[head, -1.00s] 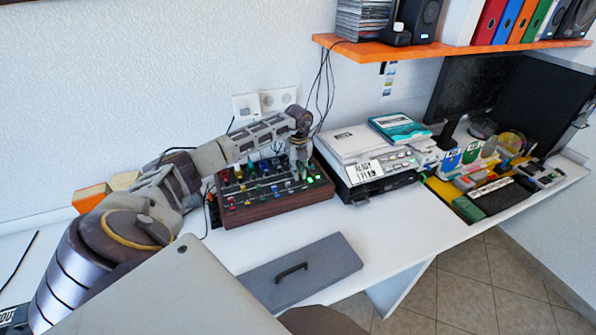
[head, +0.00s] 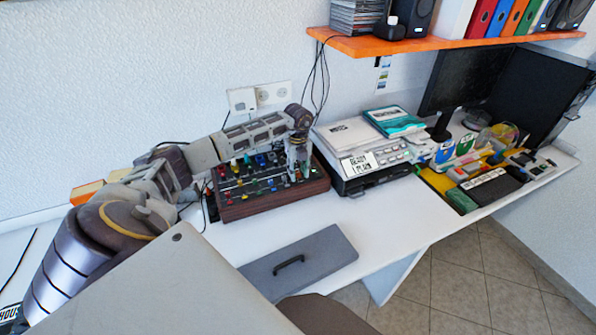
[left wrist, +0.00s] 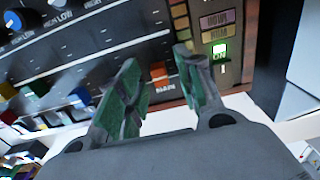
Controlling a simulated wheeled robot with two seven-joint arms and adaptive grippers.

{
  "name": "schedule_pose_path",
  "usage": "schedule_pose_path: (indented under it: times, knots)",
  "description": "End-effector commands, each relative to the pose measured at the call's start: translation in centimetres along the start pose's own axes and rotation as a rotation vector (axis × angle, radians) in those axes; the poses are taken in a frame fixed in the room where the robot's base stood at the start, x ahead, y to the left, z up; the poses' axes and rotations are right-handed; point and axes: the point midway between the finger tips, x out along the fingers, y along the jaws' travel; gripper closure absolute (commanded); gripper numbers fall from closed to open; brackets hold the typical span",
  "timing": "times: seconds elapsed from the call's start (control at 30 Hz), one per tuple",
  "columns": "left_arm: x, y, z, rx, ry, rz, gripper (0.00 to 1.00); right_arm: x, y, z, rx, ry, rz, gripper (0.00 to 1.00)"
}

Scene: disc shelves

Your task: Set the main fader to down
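The mixer console (head: 270,207) with dark wooden sides stands on the white desk against the wall. My left gripper (head: 298,172) is over its right end, pointing down. In the left wrist view the orange main fader knob (left wrist: 159,72) sits above the word MAIN. The left gripper (left wrist: 156,60) is open there, one green-padded finger on each side of the knob. I cannot tell whether either finger touches it. My right gripper is not in view.
A printer-like device (head: 372,183) stands close right of the console. A grey panel with a black handle (head: 318,258) lies in front on the desk. Other coloured knobs, such as a red one (left wrist: 8,117), are left of the fader. An orange shelf (head: 375,46) hangs above right.

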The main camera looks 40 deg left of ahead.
Motion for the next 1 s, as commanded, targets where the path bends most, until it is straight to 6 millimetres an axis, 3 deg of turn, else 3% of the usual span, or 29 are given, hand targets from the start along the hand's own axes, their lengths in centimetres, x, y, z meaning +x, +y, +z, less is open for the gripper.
schedule_pose_path:
  times: [0.47, 1.0]
  knots:
    - [-1.0, -0.1, 0.1, 0.0, -0.001, -0.002, 0.64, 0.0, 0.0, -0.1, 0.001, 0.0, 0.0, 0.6]
    - [-8.2, -0.1, 0.1, 0.0, -0.002, -0.002, 0.64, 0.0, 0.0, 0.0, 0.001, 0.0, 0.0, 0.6]
